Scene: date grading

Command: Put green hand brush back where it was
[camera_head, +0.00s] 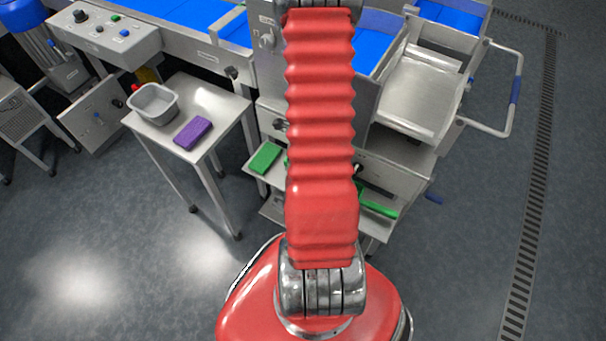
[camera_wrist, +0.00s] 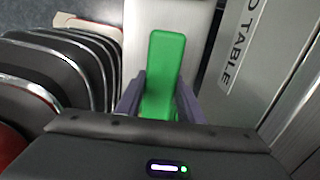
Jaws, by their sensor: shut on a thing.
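The green hand brush (camera_wrist: 166,62) shows in the wrist view as a long green shape. It lies between the two dark fingers of my gripper (camera_wrist: 161,98), which is shut on it. Its near end is hidden by the gripper body. A pale surface (camera_wrist: 138,35) lies behind it; I cannot tell whether the brush touches it. In the head view a long green piece (camera_head: 378,204) shows at the lower shelf, right of my red arm, and looks like the same brush. My gripper is hidden behind the arm there.
A green block (camera_head: 265,157) lies on a small shelf left of my arm. A side table (camera_head: 222,105) holds a grey tub (camera_head: 153,103) and a purple block (camera_head: 192,133). In the wrist view a labelled grey panel (camera_wrist: 245,50) stands close on the right. Open floor lies right.

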